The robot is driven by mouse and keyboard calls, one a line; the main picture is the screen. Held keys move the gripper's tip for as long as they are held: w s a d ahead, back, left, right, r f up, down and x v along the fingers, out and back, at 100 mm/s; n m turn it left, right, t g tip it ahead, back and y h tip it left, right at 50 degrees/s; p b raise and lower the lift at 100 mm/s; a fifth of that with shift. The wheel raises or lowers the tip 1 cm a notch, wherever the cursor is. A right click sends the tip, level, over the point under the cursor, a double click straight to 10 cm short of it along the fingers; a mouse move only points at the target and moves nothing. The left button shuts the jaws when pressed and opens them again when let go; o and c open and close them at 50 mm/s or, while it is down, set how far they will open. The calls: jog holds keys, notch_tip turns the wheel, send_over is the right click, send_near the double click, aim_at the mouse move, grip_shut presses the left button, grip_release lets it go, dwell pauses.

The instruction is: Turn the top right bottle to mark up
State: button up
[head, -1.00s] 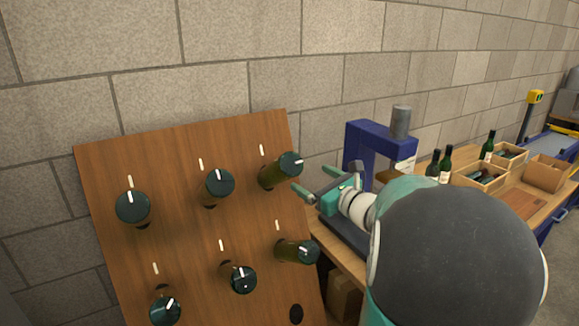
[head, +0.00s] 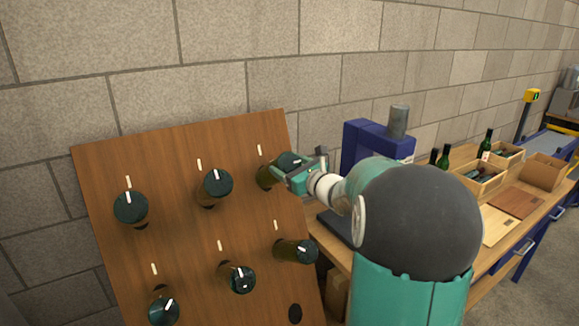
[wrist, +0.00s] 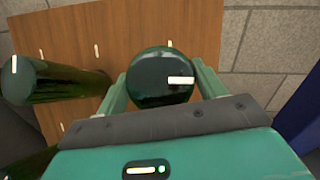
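The top right bottle (head: 288,160) sticks out of the wooden rack board, its dark green base facing out. In the wrist view the base (wrist: 155,70) fills the space between my fingers. Its white mark (wrist: 181,80) points right, while the white tick on the board (wrist: 170,45) is above it. My gripper (head: 298,170) is at this bottle, with one finger on each side. The fingers look spread and not clamped, though any gap is very small in the wrist view. My gripper partly hides the bottle in the head view.
The tilted board (head: 180,240) holds several other bottles; the top middle one (head: 216,184) is to the left and a lower right one (head: 295,250) is below. A blue press frame (head: 362,145) stands on the workbench at right, near my arm. A block wall is behind.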

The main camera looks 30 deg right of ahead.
jog(key=c, duration=0.5)
jog(key=shift+n+y, duration=0.3)
jog(key=shift+n, duration=0.3)
jog(key=n+g+y, duration=0.1)
jog(key=n+y, duration=0.1)
jog(key=n, duration=0.1)
jog(key=shift+d+n+y, duration=0.1)
jog(key=shift+n+y, duration=0.3)
jog(key=n+g+y, duration=0.2)
jog(key=n, duration=0.2)
jog(key=shift+n, duration=0.3)
jog(key=n+g+y, duration=0.1)
jog(key=n+g, duration=0.1)
jog(key=n, duration=0.1)
jog(key=n+g, duration=0.2)
jog(key=n, duration=0.1)
jog(key=shift+w+d+y, duration=0.1)
jog(key=shift+y, duration=0.3)
jog(key=n+g, duration=0.3)
jog(key=n, duration=0.1)
jog(key=shift+r+n, duration=0.1)
jog(key=shift+n, duration=0.3)
jog(key=shift+h, duration=0.3)
